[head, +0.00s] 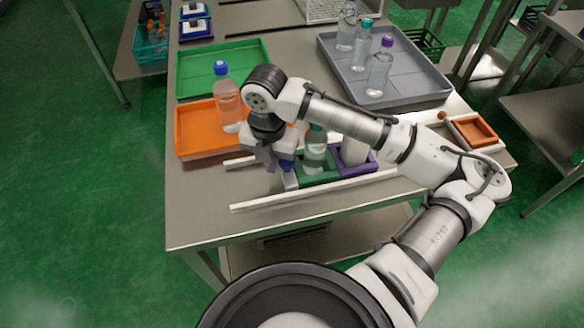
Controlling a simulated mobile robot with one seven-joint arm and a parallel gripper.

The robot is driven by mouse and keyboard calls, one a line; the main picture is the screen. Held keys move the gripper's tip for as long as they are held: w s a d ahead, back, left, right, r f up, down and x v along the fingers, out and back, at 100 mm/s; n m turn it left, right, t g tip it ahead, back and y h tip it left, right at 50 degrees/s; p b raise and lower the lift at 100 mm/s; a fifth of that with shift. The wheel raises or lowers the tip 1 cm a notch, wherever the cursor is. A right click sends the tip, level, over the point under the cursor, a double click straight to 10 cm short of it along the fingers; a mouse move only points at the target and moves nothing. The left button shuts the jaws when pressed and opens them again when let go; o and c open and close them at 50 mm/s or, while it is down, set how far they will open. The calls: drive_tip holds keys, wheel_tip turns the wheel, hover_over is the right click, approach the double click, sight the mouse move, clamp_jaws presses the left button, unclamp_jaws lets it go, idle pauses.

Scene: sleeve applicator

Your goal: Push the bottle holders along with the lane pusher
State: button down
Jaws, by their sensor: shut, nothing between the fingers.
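A green bottle holder (320,180) sits in the lane between two white rails (300,198), with a clear bottle (315,155) upright in it. To its right a purple bottle holder (371,166) touches or nearly touches it, with a pale upright body (353,153) in it. A grey upright piece (290,181), perhaps the lane pusher, stands at the green holder's left side. My gripper (272,163) is shut just left of the green holder, pointing down. A small blue part shows beside it; I cannot tell what it belongs to. My arm hides part of the purple holder.
A green tray (195,75) and a grey tray (420,92) with several bottles lie farther back. The lane's left end is clear.

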drive_tip(key=shift+w+d+b, duration=0.35)
drive_tip(key=shift+w+d, duration=0.8)
drive_tip(key=shift+d, duration=2.8)
drive_tip(key=shift+w+d+b, duration=0.35)
drive_tip(key=shift+w+d, duration=0.75)
drive_tip(key=shift+d, duration=2.8)
drive_tip(key=shift+w+d+b, duration=0.35)
drive_tip(key=shift+w+d, duration=0.8)
drive_tip(key=shift+d, duration=2.8)
drive_tip(key=shift+s+a+r+p, duration=0.1)
drive_tip(key=shift+a+r+p, duration=0.25)
drive_tip(key=shift+r+p, duration=0.85)
drive_tip(key=shift+s+a+r+p, duration=0.1)
drive_tip(key=shift+a+r+p, duration=0.25)
drive_tip(key=shift+r+p, duration=0.8)
drive_tip(key=shift+s+a+r+p, duration=0.1)
drive_tip(key=shift+a+r+p, duration=0.45)
drive_tip(key=shift+r, duration=1.1)
drive_tip(key=shift+d, duration=0.2)
